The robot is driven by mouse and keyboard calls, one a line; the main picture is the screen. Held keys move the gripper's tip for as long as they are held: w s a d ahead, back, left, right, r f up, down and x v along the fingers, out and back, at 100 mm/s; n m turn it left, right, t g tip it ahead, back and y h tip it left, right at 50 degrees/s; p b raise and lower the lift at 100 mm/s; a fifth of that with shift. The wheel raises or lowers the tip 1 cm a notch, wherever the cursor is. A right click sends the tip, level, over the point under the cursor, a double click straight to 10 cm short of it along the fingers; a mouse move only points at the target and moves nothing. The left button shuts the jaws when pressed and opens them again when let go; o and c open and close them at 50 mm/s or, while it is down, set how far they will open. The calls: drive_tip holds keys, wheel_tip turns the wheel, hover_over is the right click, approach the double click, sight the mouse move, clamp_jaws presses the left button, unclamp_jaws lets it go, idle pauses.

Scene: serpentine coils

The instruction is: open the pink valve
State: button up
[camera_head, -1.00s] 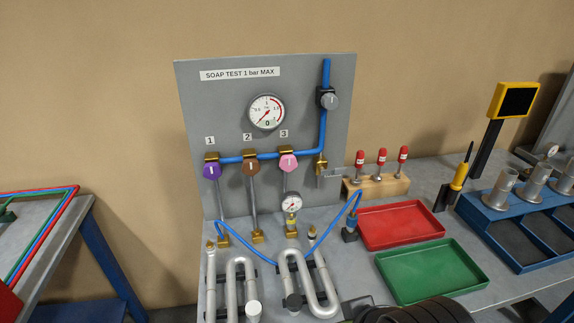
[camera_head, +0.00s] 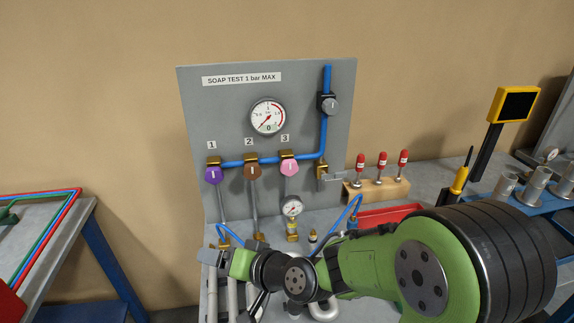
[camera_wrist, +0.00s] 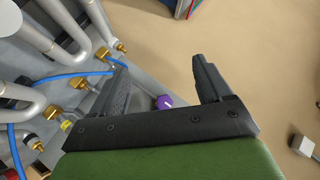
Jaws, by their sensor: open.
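The pink valve (camera_head: 290,167) is the knob under the label 3 on the grey panel (camera_head: 340,90), with a short white mark on its face. It hangs below the blue pipe, right of the brown valve (camera_head: 252,170) and the purple valve (camera_head: 213,174). My gripper (camera_head: 212,256) is low in front of the panel, left of and below the pink valve, apart from it. In the wrist view my gripper (camera_wrist: 160,72) is open and empty, with the purple valve (camera_wrist: 165,102) seen beyond the gap between its fingers. I cannot make out the pink valve there.
Silver coils (camera_wrist: 60,30) and a blue hose (camera_wrist: 62,77) lie close to my gripper. A gauge (camera_head: 291,207) sits below the pink valve. A red tray (camera_head: 385,214) and a wooden rack (camera_head: 378,190) are to the right. The space before the panel's upper part is clear.

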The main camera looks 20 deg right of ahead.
drive_tip(key=w+d+r+m+t, duration=0.4)
drive_tip(key=w+m+t, duration=0.15)
drive_tip(key=m, duration=0.25)
drive_tip(key=m+t+h+p, duration=0.1)
drive_tip(key=m+t+h, duration=0.2)
drive_tip(key=m+h, duration=1)
approach(289, 169)
drive_tip(key=w+m+y+p, duration=0.1)
drive_tip(key=w+p, duration=0.2)
drive_tip(key=p, duration=0.2)
drive_tip(key=w+d+m+y+p, duration=0.1)
drive_tip(key=w+p, duration=0.2)
drive_tip(key=p, duration=0.2)
drive_tip(key=w+d+m+y+p, duration=0.1)
drive_tip(key=w+p, duration=0.3)
drive_tip(key=p, duration=0.1)
drive_tip(key=shift+d+r, duration=0.2)
drive_tip(key=shift+r, duration=0.15)
drive_tip(key=shift+w+f, duration=0.1)
drive_tip(key=shift+w, duration=0.25)
drive_tip(key=c, duration=1)
